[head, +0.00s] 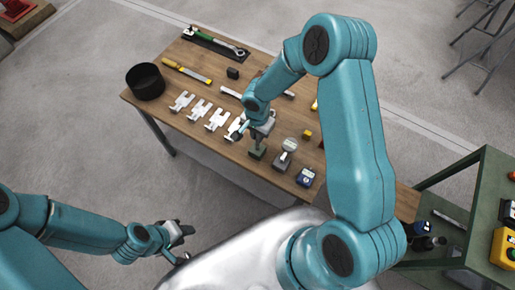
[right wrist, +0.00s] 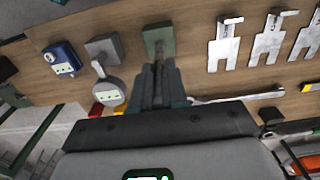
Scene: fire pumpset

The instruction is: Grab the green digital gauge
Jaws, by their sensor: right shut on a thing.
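The green digital gauge (head: 258,153) stands near the front edge of the wooden table, its upper part hidden by my right gripper. In the right wrist view its green block base (right wrist: 158,38) and thin stem show just beyond the fingers. My right gripper (head: 261,130) is shut on the gauge's upper part; the fingers (right wrist: 158,85) also show in the right wrist view. I cannot tell whether the base touches the table. My left gripper (head: 184,244) is open and empty, low at the left, away from the table.
A grey gauge with a round dial (head: 288,148) stands close by on the right, and a blue device (head: 306,177) beyond it. Several silver calipers (head: 217,120) lie to the left. A black bowl (head: 146,81) sits at the table's left end. A green shelf (head: 460,195) stands at right.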

